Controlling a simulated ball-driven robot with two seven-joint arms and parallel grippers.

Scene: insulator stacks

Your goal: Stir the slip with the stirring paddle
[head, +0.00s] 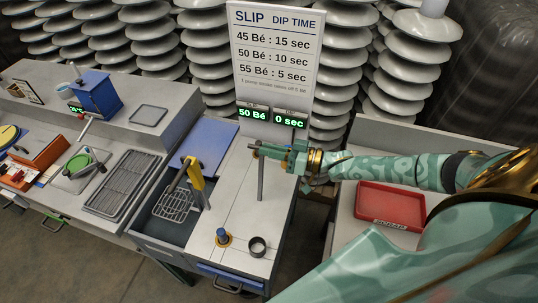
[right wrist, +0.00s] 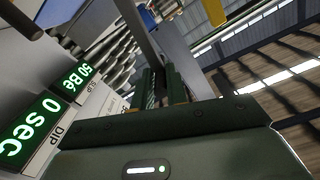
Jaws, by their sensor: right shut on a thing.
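My right gripper (head: 284,157) is above the light worktop right of the dip tank, shut on a grey rod that appears to be the stirring paddle (head: 261,182). The paddle hangs about upright; I cannot tell whether its lower end touches the worktop. In the right wrist view the grey shaft (right wrist: 138,30) runs up from between the jaws (right wrist: 162,88). The open dip tank (head: 146,222) stands left of the paddle, with a wire basket (head: 173,206) with a yellow handle at it. The slip surface is not clearly distinguishable inside. My left gripper is out of view.
A blue panel (head: 207,142) lies behind the tank. A red scrap tray (head: 390,206) lies right.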

